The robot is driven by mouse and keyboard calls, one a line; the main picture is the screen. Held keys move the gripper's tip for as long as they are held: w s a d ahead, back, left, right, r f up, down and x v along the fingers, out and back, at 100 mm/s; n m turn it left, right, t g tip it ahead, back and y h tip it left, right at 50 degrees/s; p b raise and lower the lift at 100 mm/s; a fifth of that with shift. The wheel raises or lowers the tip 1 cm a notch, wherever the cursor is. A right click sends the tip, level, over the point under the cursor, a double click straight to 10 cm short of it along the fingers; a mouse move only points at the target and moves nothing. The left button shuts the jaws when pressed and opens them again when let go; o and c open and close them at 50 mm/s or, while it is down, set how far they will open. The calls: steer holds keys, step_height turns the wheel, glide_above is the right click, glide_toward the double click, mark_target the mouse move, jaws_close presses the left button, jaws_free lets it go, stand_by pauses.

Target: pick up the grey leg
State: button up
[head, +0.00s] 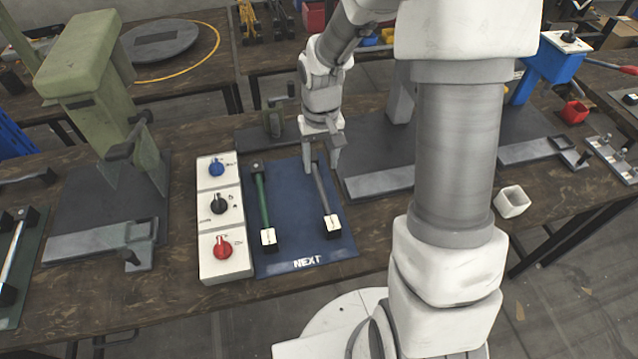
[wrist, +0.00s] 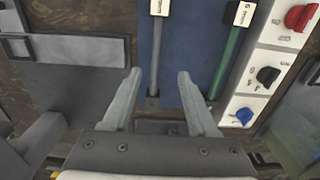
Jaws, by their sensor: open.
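The grey leg (head: 323,192) lies on the blue mat (head: 290,222), on its right side, with a white tagged block at its near end. In the wrist view the grey leg (wrist: 155,55) runs between my two fingers, and its dark far end shows between them. My gripper (head: 322,168) is open above the far end of the leg, a finger on each side. It also shows open in the wrist view (wrist: 160,74). I cannot tell how far the fingertips are above the mat. A green leg (head: 263,204) lies to the left on the same mat.
A white panel with blue, black and red knobs (head: 206,200) stands along the mat's left edge. A green press (head: 100,90) stands further left. A dark base with a grey bar (head: 380,182) is right of the mat. A white cup (head: 512,202) is at the right.

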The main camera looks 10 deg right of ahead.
mark_target(323, 193)
step_height(323, 193, down, 9)
steer(key=shift+f, duration=0.1)
steer(key=shift+w+d+f+b, duration=0.1)
steer(key=shift+w+f, duration=0.05)
steer(key=shift+f, duration=0.65)
steer(key=shift+w+d+f+b, duration=0.1)
steer(key=shift+d+f, duration=0.05)
steer(key=shift+f, duration=0.7)
steer(key=shift+w+d+f+b, duration=0.1)
steer(key=shift+w+f, duration=0.05)
steer(key=shift+f, duration=0.65)
jaws_close()
